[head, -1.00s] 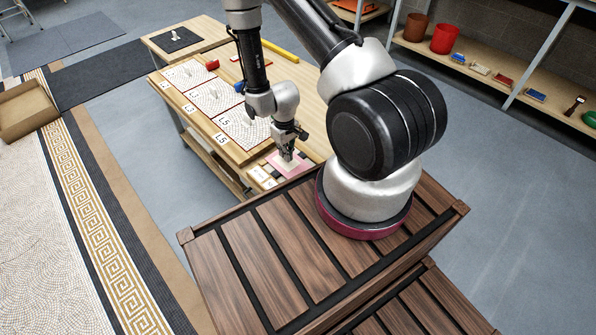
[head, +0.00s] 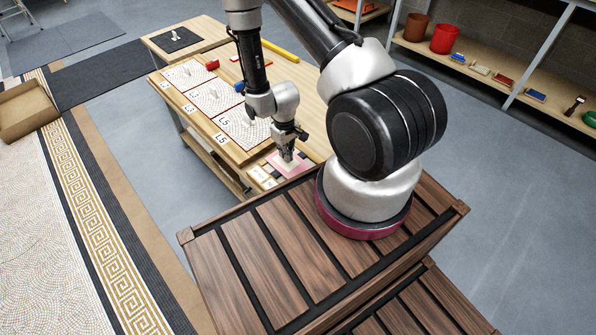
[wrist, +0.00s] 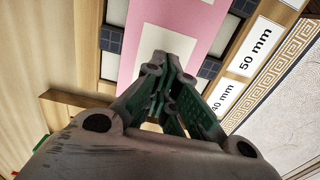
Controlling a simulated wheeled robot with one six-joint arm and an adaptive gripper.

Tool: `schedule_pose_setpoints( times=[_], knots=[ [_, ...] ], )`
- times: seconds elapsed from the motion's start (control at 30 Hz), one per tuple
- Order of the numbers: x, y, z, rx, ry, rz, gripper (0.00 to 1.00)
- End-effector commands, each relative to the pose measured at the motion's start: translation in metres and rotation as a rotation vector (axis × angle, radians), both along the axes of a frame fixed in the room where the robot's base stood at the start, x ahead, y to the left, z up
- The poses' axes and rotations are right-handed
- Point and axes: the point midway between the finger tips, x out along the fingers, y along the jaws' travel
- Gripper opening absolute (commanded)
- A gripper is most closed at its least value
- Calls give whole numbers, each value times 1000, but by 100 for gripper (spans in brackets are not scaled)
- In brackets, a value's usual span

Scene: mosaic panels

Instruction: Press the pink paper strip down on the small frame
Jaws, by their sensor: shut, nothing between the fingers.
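The pink paper strip (head: 302,160) lies at the near end of the workbench, under my gripper (head: 288,157). In the wrist view the pink strip (wrist: 185,14) runs up the picture and has a pale rectangle in its middle. It lies across the small frame, whose dark blue tiles and pale blocks (wrist: 110,40) show on both sides of the strip. My gripper (wrist: 172,62) is shut and empty, with its fingertips pointing at the pale rectangle. The fingers hide part of the strip, and I cannot tell whether they touch it.
Labels reading 50 mm (wrist: 254,48) and 40 mm lie right of the frame in the wrist view. White mosaic panels (head: 240,128) line the bench further along. A red block (head: 212,65) and a yellow bar (head: 280,51) lie behind them.

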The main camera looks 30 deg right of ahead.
Motion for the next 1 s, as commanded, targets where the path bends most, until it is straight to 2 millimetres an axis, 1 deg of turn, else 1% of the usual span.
schedule_pose_setpoints(
  times=[1.0],
  knots=[
    [0, 0, -19, 0, 0, 0, 0]
  ],
)
